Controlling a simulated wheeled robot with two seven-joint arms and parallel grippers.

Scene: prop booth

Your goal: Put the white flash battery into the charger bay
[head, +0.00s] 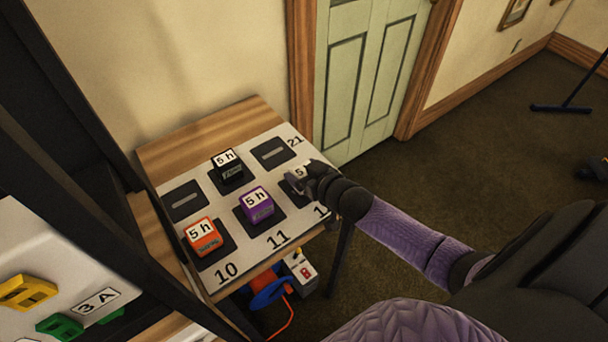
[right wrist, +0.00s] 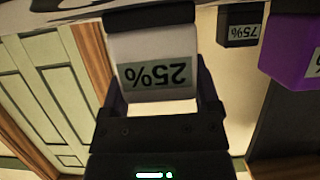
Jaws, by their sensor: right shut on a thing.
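The white flash battery (right wrist: 152,50) shows a "25%" label in the right wrist view. In the head view a small light part of it with a "5" (head: 298,171) shows beside the gripper. My right gripper (head: 308,180) is shut on it, at the right side of the charger board (head: 178,182). The battery is over or at the right bay (head: 292,190) of the front row; the hand hides most of that bay, so I cannot tell whether it is seated. My left gripper is not in view.
Orange (head: 203,236), purple (head: 257,206) and black (head: 228,167) batteries stand in other bays. The back right bay (head: 273,153) and back left bay (head: 183,201) are empty. A dark rack post (head: 88,205) stands at left. Blue and red items (head: 268,289) lie below the board.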

